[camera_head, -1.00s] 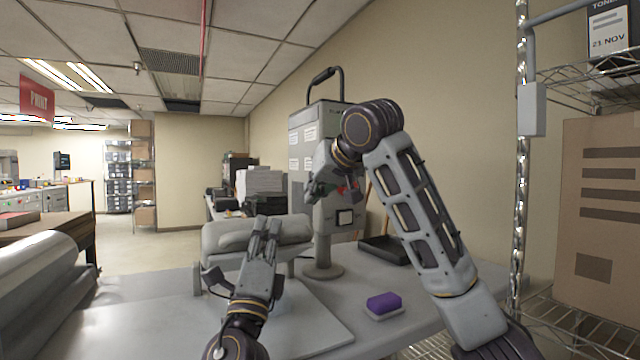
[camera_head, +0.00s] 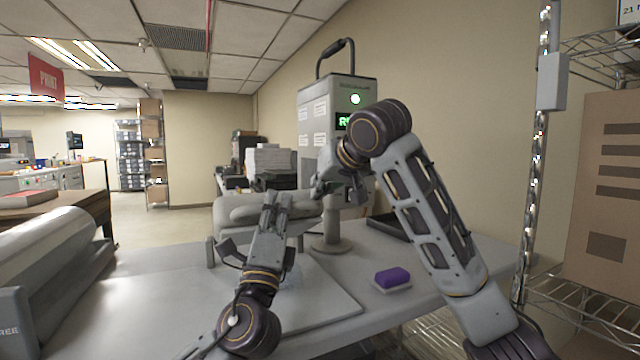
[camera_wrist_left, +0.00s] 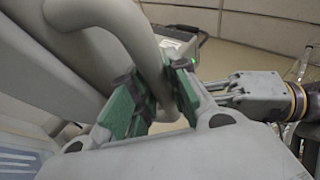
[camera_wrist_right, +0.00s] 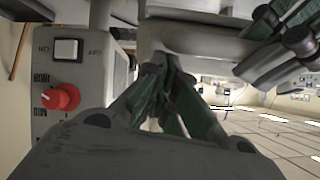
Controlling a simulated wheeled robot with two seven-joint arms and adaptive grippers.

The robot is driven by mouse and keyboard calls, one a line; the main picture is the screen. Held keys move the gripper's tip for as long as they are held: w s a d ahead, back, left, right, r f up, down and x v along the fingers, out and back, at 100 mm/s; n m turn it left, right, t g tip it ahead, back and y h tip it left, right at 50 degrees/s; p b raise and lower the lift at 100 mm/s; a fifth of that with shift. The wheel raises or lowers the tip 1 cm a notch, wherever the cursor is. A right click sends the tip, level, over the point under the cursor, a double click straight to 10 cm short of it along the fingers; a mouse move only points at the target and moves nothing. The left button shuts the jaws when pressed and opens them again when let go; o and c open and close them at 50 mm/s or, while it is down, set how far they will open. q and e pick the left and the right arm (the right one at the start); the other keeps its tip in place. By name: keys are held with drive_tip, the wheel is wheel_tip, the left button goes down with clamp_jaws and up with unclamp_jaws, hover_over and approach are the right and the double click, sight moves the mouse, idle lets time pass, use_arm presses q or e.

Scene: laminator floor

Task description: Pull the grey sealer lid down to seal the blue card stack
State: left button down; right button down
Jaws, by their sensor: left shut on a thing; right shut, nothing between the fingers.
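The grey sealer lid (camera_head: 235,215) is a rounded block at the back of the table, with a gap below it. My left gripper (camera_head: 277,200) is at the lid's front. In the left wrist view its green-padded fingers (camera_wrist_left: 152,100) are shut around a thick grey bar handle (camera_wrist_left: 140,35) on the lid. My right gripper (camera_head: 322,188) is shut and empty, in front of the grey control box (camera_head: 310,115). Its closed fingers show in the right wrist view (camera_wrist_right: 162,88), below a grey edge. I cannot clearly make out the blue card stack.
A purple sponge (camera_head: 392,276) lies on the table (camera_head: 340,275). A black tray (camera_head: 390,228) is behind. A large roll (camera_head: 45,255) is left.

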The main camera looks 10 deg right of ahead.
drive_tip(key=shift+f, duration=0.1)
use_arm(q)
drive_tip(key=shift+a, duration=0.25)
use_arm(e)
drive_tip(key=shift+s+f+t, duration=0.45)
drive_tip(key=shift+f+t, duration=0.15)
drive_tip(key=shift+f, duration=0.2)
use_arm(q)
drive_tip(key=shift+w+r, duration=0.1)
drive_tip(key=shift+r, duration=0.05)
use_arm(e)
drive_tip(key=shift+s+f, duration=0.1)
drive_tip(key=shift+f, duration=0.1)
use_arm(q)
drive_tip(key=c, duration=1.4)
unclamp_jaws()
drive_tip(key=shift+d, duration=0.2)
drive_tip(key=shift+o, duration=0.3)
use_arm(e)
drive_tip(key=shift+d+r, duration=0.1)
drive_tip(key=shift+r+y, duration=0.1)
drive_tip(key=shift+y, duration=0.2)
use_arm(q)
drive_tip(key=shift+f, duration=0.2)
